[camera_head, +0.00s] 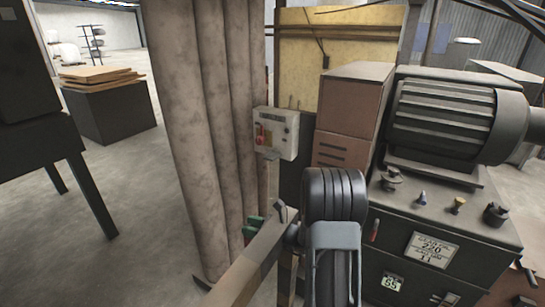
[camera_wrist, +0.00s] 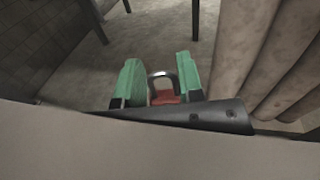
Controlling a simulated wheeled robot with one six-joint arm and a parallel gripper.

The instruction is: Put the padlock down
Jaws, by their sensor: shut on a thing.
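The padlock (camera_wrist: 166,97) shows in the wrist view, with a red body and a grey metal shackle. It sits between the two green fingers of my gripper (camera_wrist: 160,84), which is shut on it. Its lower part is hidden behind a dark edge of my own arm. In the head view, the green fingers of my gripper (camera_head: 252,229) show in the lower middle, in front of the tall rolls. The padlock cannot be made out there.
Tall stained rolls (camera_head: 215,140) stand close beside my gripper. A machine with a motor (camera_head: 445,120) and a control top (camera_head: 440,213) is at the right, with brown boxes (camera_head: 352,100) beside it. A dark table (camera_head: 40,140) is at the left. Open floor (camera_head: 130,190) lies between.

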